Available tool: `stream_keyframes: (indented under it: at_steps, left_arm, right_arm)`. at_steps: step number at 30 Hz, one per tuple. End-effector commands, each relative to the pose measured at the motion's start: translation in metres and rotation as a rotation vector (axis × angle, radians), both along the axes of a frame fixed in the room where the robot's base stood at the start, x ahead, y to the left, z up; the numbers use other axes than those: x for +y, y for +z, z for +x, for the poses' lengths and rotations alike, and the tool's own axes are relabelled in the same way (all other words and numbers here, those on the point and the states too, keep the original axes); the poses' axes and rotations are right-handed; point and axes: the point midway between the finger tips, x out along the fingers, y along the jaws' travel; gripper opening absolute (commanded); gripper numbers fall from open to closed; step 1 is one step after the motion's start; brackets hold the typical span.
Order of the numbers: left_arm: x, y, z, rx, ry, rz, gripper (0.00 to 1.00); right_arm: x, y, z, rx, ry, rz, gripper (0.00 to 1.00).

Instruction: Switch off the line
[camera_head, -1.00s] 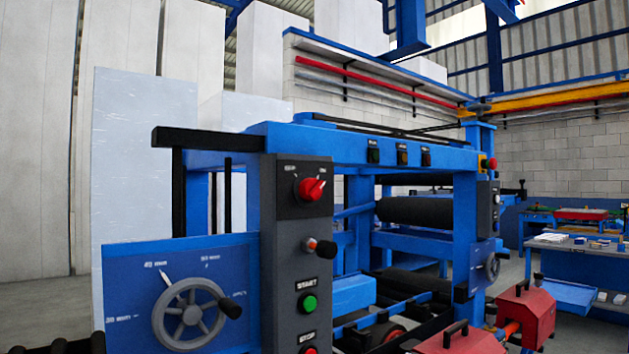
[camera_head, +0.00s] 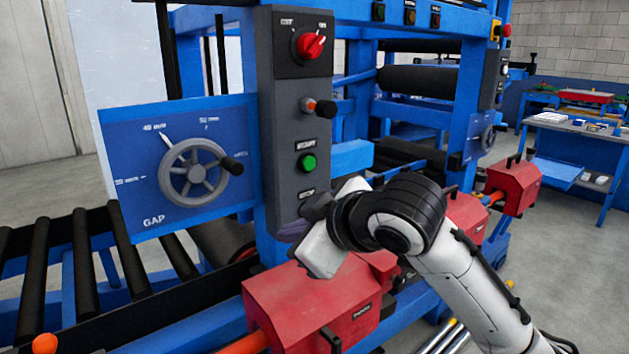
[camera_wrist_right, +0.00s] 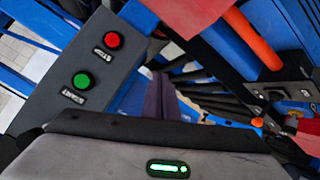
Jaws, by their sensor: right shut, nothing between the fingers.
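The grey control panel (camera_head: 287,130) stands on the blue machine's front in the head view. It carries a red rotary switch (camera_head: 311,45), a black lever with an orange end (camera_head: 320,107) and a green START button (camera_head: 306,162). The STOP label shows lower down; the button beneath it is hidden by my right gripper (camera_head: 293,231). In the right wrist view the red STOP button (camera_wrist_right: 113,40) and the green START button (camera_wrist_right: 81,81) are clear. My right gripper's dark fingers (camera_wrist_right: 161,96) are shut and empty, beside the panel's STOP end, apart from the red button. My left gripper is out of view.
A GAP handwheel (camera_head: 193,173) with a black handle is left of the panel. Red housings (camera_head: 310,305) lie below my right gripper. A roller conveyor (camera_head: 90,265) runs at the lower left. A blue workbench (camera_head: 575,140) stands far right.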

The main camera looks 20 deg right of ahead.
Motion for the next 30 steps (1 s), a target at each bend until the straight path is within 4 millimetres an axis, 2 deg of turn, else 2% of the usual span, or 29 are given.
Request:
stream_keyframes:
  at_steps: [1,5,6,9,12,15,18,21,30]
  left_arm:
    - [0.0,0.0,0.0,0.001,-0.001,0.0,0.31]
    - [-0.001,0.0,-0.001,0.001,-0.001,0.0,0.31]
    - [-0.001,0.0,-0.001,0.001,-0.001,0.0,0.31]
    - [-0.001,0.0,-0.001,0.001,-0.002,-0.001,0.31]
    - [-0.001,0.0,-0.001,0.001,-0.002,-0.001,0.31]
    - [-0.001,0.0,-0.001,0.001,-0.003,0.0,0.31]
    - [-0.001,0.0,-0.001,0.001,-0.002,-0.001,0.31]
    - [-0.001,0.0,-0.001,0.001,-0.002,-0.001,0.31]
    - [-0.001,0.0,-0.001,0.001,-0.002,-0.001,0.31]
  right_arm:
    - [-0.003,0.039,0.009,-0.06,0.005,-0.028,0.0]
    - [-0.011,0.122,0.016,-0.173,0.013,-0.086,0.0]
    - [-0.015,0.147,0.016,-0.206,0.01,-0.102,0.0]
    - [-0.025,0.208,0.01,-0.281,-0.003,-0.134,0.0]
    - [-0.035,0.259,-0.001,-0.343,-0.02,-0.155,0.0]
    - [-0.044,0.296,-0.013,-0.387,-0.035,-0.165,0.0]
    - [-0.049,0.318,-0.022,-0.414,-0.045,-0.17,0.0]
    - [-0.052,0.328,-0.026,-0.426,-0.05,-0.172,0.0]
    - [-0.052,0.33,-0.027,-0.428,-0.05,-0.171,0.0]
